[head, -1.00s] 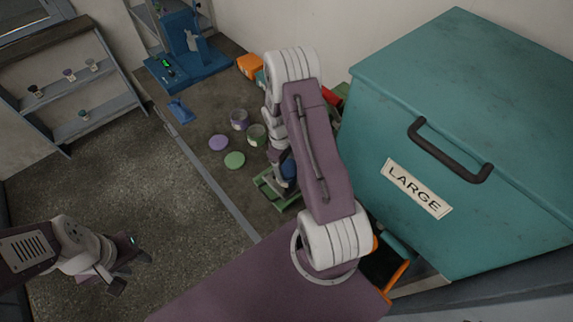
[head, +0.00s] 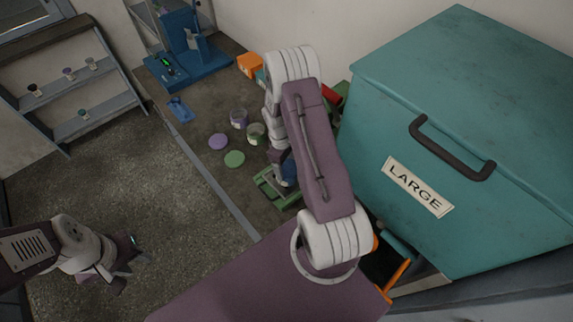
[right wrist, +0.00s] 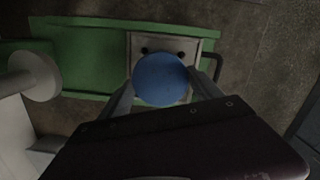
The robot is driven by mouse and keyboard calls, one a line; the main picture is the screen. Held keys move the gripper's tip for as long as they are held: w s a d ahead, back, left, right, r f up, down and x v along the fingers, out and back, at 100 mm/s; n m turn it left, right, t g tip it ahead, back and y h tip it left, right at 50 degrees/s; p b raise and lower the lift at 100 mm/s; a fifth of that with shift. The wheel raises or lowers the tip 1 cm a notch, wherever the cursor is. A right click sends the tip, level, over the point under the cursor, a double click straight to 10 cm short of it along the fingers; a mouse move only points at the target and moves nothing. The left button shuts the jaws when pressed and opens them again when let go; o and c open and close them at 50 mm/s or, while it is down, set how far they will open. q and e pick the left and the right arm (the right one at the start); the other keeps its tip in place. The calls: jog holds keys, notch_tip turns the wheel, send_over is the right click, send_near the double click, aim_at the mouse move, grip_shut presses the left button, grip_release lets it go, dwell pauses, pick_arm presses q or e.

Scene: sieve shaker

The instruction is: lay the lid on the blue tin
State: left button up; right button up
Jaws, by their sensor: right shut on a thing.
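A round blue lid (right wrist: 160,80) sits between the fingertips of my right gripper (right wrist: 161,88) in the right wrist view, and the gripper is shut on it. It is above the grey plate (right wrist: 190,48) of a green stand (right wrist: 85,50). That stand also shows in the head view (head: 268,186), mostly behind my right arm. I cannot make out the blue tin; anything under the lid is hidden. My left gripper (head: 128,267) is open and empty at the lower left of the head view, away from the bench.
A purple tin (head: 239,118) and a green tin (head: 256,134) stand near a purple lid (head: 218,141) and a green lid (head: 235,158). A blue machine (head: 190,50) stands at the back. A large teal box (head: 450,140) blocks the right. A shelf (head: 70,90) holds small items.

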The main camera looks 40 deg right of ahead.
jog(key=o, duration=1.4)
jog(key=r, duration=0.3)
jog(key=r+b, duration=0.1)
jog(key=r, duration=0.2)
jog(key=w+r, duration=0.1)
jog(key=r, duration=0.2)
jog(key=shift+a, duration=0.3)
